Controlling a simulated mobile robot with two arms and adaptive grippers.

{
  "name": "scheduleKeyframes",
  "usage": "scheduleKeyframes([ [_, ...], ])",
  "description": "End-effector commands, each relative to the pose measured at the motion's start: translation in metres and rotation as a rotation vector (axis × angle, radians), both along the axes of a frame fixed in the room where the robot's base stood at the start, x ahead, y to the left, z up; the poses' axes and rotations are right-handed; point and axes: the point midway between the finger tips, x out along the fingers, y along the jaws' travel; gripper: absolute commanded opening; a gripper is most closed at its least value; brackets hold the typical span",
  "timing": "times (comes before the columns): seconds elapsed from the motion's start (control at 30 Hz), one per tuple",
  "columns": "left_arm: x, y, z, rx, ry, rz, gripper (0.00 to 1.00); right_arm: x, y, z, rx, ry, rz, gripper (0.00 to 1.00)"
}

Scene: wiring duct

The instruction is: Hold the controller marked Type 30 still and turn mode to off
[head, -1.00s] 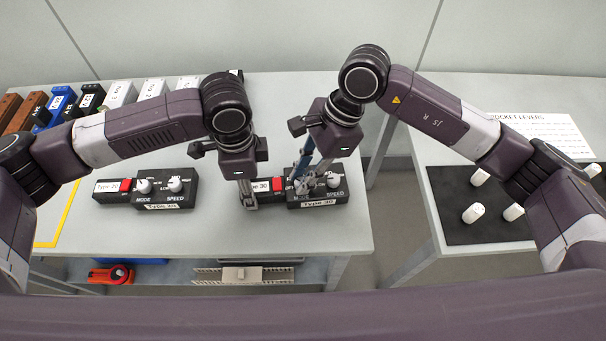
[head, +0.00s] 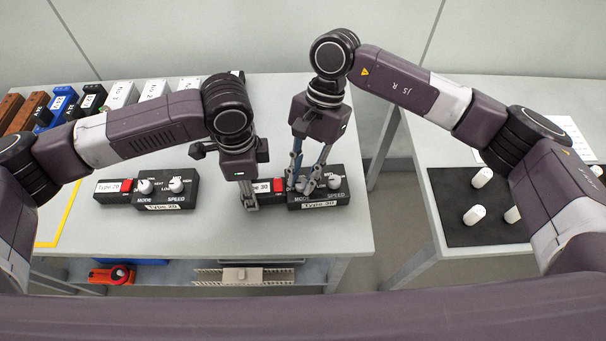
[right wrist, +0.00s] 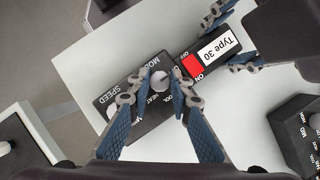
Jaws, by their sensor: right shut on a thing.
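The Type 30 controller (head: 336,198) lies on the left table, a black box with a red switch, a MODE knob, a SPEED knob and a Type 30 label. My right gripper (head: 297,187) is shut on the white mode knob (right wrist: 159,82), one finger on each side. The fingers hide part of the knob and its dial, so I cannot tell its setting. My left gripper (head: 250,203) has its fingers on opposite sides of the narrow labelled end (right wrist: 216,48) and appears shut on it.
A similar Type 20 controller (head: 166,195) lies to the left. Several boxes stand in a row at the back left. A black mat (head: 460,233) with white levers is on the right table. The table front (head: 215,232) is clear.

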Motion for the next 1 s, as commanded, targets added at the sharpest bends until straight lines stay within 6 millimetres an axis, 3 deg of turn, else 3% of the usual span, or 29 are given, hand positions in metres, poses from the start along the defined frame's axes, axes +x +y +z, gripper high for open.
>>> scheduleKeyframes([
  [0.47,-0.0006,0.0000,-0.0003,0.001,0.001,-0.002,0.05,0.0004,0.0004,0.0007,0.001,-0.001,0.016,0.00],
  [0.5,-0.0005,0.0000,-0.0003,0.001,0.001,-0.002,0.05,0.0004,0.0004,0.0007,0.002,-0.001,0.015,0.21],
  [0.63,-0.0005,0.0000,-0.0003,0.001,0.001,-0.002,0.05,0.0003,0.0003,0.0006,0.001,-0.001,0.014,0.36],
  [1.0,-0.0004,0.0000,-0.0001,0.000,0.001,-0.001,0.05,0.0024,-0.0010,0.0050,0.000,-0.002,0.014,0.37],
])
